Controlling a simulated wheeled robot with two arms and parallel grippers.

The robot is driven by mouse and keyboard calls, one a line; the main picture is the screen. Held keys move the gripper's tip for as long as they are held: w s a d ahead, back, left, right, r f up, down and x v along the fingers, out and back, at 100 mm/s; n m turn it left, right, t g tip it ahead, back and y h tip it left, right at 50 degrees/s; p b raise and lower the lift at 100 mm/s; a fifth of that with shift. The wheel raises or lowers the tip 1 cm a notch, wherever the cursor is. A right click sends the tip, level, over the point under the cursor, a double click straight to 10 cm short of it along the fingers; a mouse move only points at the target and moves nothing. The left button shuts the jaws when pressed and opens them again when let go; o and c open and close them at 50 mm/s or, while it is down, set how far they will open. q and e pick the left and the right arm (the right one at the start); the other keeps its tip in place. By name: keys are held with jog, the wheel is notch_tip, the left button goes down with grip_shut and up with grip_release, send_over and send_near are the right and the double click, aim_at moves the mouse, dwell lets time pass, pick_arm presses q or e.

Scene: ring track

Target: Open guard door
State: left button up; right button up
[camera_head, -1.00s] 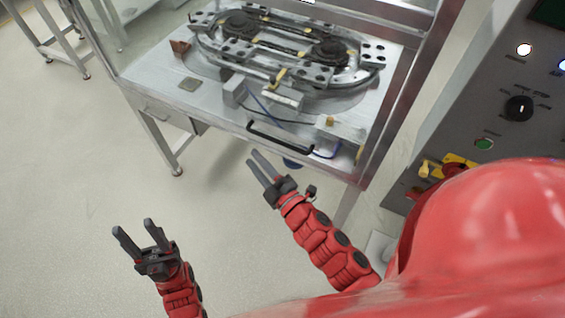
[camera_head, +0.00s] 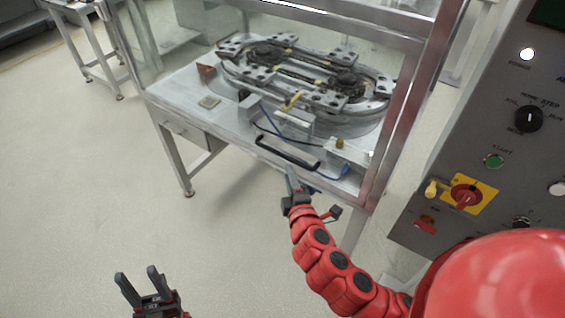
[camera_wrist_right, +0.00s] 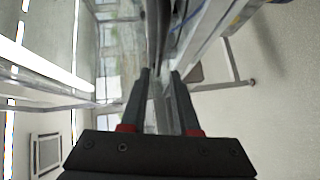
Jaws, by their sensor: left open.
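The guard door is a clear panel in a metal frame on the machine; its black bar handle (camera_head: 287,153) runs along the front edge of the table. My right gripper (camera_head: 291,176) is just below the handle's right half in the head view. In the right wrist view its two fingers (camera_wrist_right: 162,75) are apart, and a dark bar, apparently the handle (camera_wrist_right: 158,35), lies ahead of the gap. I cannot tell whether they touch. My left gripper (camera_head: 138,280) is open and empty, low over the floor at the left.
The ring track (camera_head: 305,80) sits on the machine table behind the handle. A control panel (camera_head: 490,120) with a green button, a dial and a red-yellow switch (camera_head: 467,195) stands at the right. A metal table (camera_head: 90,50) stands far left. The floor at the left is clear.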

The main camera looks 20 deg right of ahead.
aim_at(283, 154)
jog(key=w, duration=0.3)
jog(key=w+f, duration=0.1)
jog(key=w, duration=0.2)
jog(key=w+d+p, duration=0.1)
jog(key=w, duration=0.2)
jog(key=shift+w+f, duration=0.15)
jog(key=shift+w, duration=0.05)
grip_shut()
dwell(1.1)
